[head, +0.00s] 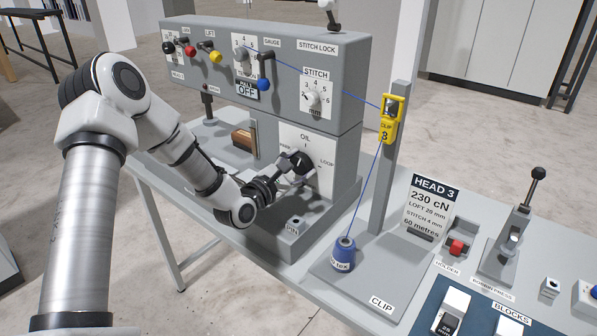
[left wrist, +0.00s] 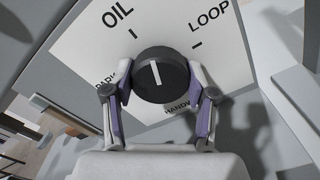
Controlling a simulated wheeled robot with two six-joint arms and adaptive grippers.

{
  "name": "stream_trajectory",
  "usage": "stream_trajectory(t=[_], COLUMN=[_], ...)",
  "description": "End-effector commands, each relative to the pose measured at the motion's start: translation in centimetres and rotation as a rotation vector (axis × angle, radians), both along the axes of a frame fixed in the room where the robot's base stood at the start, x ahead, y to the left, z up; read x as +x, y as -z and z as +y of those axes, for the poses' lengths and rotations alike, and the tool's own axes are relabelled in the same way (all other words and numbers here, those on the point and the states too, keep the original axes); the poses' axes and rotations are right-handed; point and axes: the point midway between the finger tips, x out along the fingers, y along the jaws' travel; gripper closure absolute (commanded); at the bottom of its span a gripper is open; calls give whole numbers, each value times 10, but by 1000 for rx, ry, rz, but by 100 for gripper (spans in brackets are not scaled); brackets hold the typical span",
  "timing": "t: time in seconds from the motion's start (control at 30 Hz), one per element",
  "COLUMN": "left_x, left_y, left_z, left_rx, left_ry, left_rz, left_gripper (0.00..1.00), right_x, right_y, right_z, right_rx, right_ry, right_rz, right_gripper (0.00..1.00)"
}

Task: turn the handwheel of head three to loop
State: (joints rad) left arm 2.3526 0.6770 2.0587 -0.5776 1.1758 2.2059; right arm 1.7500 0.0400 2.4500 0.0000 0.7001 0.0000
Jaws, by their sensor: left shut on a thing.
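The handwheel (head: 304,160) is a round black knob on a white plate (head: 320,143) low on the front of the grey machine head. In the left wrist view the handwheel (left wrist: 160,75) shows a white pointer line, turned between the OIL and LOOP marks. The plate's PARK label is partly hidden by a finger. My left gripper (head: 297,167) is shut on the handwheel, with one finger on each side of its rim in the left wrist view (left wrist: 157,95). My right gripper is not in view.
Above are red, yellow and blue levers, a STITCH dial (head: 314,98) and an OFF sign (head: 247,90). Right of the plate stand a post with a yellow clip (head: 390,119), a blue thread cone (head: 342,254) with taut thread, and a HEAD 3 card (head: 430,207).

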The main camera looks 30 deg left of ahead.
Motion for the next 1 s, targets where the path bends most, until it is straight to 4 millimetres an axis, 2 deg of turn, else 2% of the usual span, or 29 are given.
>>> stream_trajectory(t=[0.4,1.0], left_x=[0,0], left_y=[1,1], left_z=[0,0], left_rx=[392,941], left_ry=[0,-1], left_rz=[-33,-76], left_gripper=[79,79], right_x=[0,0], right_y=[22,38], right_z=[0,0], right_rx=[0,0], right_ry=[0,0], right_rz=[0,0], right_gripper=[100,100])
